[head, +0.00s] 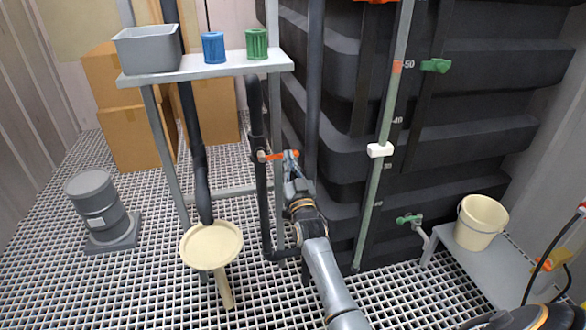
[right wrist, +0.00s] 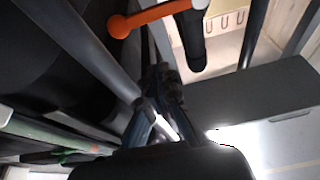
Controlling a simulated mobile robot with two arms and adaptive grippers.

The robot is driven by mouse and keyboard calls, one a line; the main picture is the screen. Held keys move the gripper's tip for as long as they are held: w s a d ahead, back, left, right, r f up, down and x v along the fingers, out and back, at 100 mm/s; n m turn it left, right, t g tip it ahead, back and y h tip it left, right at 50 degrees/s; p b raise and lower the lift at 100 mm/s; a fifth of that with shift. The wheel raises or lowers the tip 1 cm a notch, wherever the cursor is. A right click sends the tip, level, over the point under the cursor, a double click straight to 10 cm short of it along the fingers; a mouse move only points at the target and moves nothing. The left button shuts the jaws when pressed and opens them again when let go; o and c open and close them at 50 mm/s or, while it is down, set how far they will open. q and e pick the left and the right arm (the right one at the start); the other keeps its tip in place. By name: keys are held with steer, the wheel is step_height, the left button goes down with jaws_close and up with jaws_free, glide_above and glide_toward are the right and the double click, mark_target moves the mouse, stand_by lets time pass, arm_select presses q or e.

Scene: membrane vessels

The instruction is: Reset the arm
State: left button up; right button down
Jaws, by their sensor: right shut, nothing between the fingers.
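My right arm reaches up from the bottom middle of the head view. Its gripper (head: 291,160) is shut and empty, close beside the orange valve handle (head: 277,155) on the dark vertical pipe. I cannot tell in the head view whether they touch. In the right wrist view the closed fingers (right wrist: 163,76) are in the middle, and the orange handle (right wrist: 150,17) lies beyond them with a visible gap. My left gripper is not in view.
A shelf (head: 215,68) holds a grey bin (head: 148,50), a blue cup (head: 213,47) and a green cup (head: 257,43). A big black tank (head: 460,90) stands right of the arm. A cream funnel (head: 212,246), grey drum (head: 97,205) and cream bucket (head: 481,222) stand around. Open grating lies left.

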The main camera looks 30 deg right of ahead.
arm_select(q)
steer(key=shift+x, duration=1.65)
arm_select(e)
steer(key=shift+v, duration=2.25)
